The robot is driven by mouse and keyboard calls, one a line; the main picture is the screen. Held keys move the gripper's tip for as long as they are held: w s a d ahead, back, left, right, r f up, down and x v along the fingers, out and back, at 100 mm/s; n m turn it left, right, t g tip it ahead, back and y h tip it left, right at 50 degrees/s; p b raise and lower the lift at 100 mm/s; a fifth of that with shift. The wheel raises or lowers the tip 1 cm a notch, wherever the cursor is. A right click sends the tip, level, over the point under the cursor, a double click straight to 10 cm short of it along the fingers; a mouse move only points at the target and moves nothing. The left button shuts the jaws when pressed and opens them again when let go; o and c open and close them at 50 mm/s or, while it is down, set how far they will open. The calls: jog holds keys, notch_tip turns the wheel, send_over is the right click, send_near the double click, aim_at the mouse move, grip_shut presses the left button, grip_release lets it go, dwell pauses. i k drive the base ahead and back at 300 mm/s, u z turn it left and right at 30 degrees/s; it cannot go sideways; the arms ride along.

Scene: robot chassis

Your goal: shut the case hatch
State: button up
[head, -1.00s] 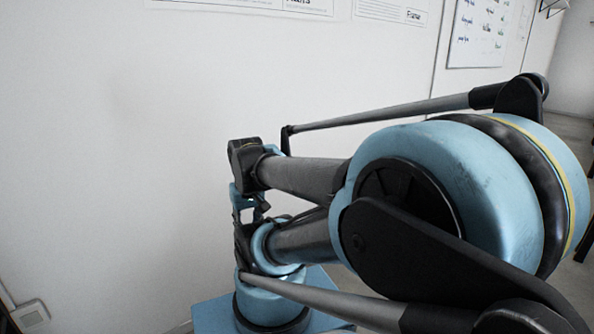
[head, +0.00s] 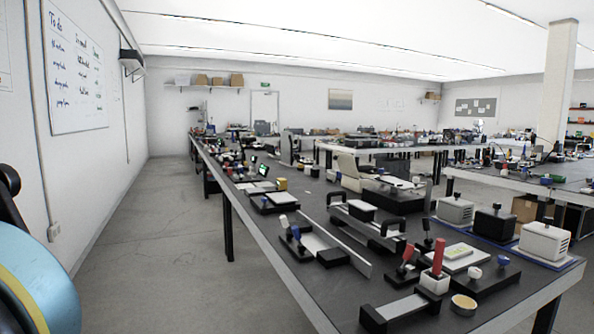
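No case with a hatch can be made out for certain. On the long dark table (head: 300,235), a beige panel (head: 348,166) stands raised and tilted behind a dark-based device (head: 393,203); I cannot tell if this is the case. Several small boxy units stand at the right side of the table: a light one (head: 455,210), a black one (head: 494,223) and a white one (head: 544,241). My gripper is not in view, so its state and distance from the table are hidden.
A blue rounded machine part (head: 40,280) fills the lower left edge. A clear grey floor aisle (head: 160,220) runs between the left wall and the table. The near table end holds black-based fixtures, red handles (head: 438,257) and a small round tin (head: 463,304).

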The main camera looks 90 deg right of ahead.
aim_at(347, 166)
jog(key=z, duration=2.3)
jog(key=i, duration=3.15)
jog(key=z, duration=1.75)
